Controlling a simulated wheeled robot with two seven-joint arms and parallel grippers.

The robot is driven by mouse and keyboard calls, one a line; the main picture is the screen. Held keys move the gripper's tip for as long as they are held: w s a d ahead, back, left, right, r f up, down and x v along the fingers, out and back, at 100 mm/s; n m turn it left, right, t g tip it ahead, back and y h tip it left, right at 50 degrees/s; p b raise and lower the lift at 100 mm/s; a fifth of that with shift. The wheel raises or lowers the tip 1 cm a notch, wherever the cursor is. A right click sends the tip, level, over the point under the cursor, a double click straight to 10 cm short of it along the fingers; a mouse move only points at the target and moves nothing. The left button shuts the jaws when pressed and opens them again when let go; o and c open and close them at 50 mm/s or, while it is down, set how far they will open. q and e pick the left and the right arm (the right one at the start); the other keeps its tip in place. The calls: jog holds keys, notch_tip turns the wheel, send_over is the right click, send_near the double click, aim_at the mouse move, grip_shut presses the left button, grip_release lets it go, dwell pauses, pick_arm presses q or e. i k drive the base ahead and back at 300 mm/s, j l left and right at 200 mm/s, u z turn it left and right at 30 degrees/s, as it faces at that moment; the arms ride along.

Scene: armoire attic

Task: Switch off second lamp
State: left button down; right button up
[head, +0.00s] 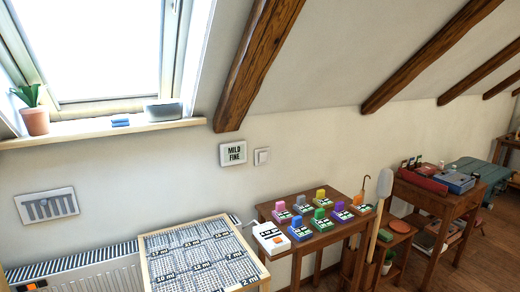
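No lamp can be made out for certain in the head view. Which position the switch is in is too small to tell. Neither of my grippers shows in the view.
A wooden table (323,242) holds several coloured knobbed blocks (322,221) and a white box (269,238). A patterned board (194,262) stands in front of a radiator (85,268). A desk (427,198) stands at right. A potted plant (35,121) is on the windowsill.

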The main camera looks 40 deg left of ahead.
aim_at(262, 156)
jog(key=i+j, duration=0.15)
jog(key=j, duration=0.25)
jog(key=i+j, duration=0.15)
jog(key=j, duration=0.2)
jog(key=i+j, duration=0.15)
jog(key=j, duration=0.25)
